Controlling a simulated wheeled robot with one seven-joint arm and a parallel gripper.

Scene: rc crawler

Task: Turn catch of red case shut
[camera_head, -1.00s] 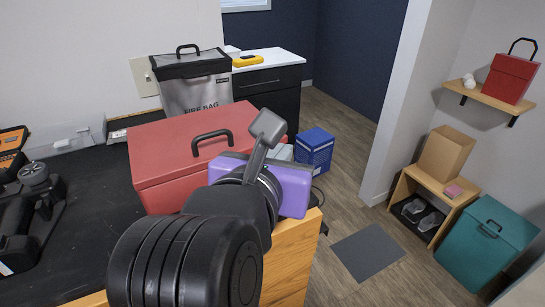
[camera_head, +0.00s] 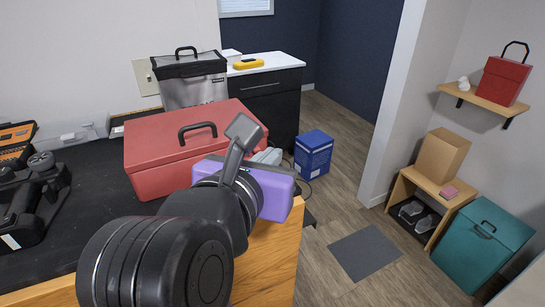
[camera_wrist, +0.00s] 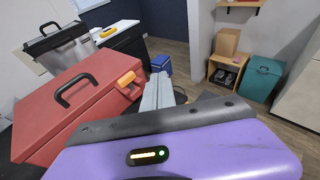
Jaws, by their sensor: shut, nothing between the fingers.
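The red case (camera_head: 165,155) sits on the black-topped counter with its lid down and its black handle upright. It also shows at left in the wrist view (camera_wrist: 50,120). Its orange catch (camera_wrist: 127,79) is on the front, near the right end; my arm and gripper hide it in the head view. The catch sticks out at a slant; I cannot tell its exact turn. My gripper (camera_wrist: 157,86) has its grey fingers together and empty, just right of the catch and apart from it in the picture. Its purple body (camera_head: 262,192) is in front of the case's right end.
A fire bag (camera_head: 190,78) stands behind the case. Black equipment (camera_head: 30,205) lies at left on the counter. The counter's wooden front (camera_head: 270,255) is close under my arm. A blue box (camera_head: 313,158) stands on the floor beyond. The floor at right is mostly open.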

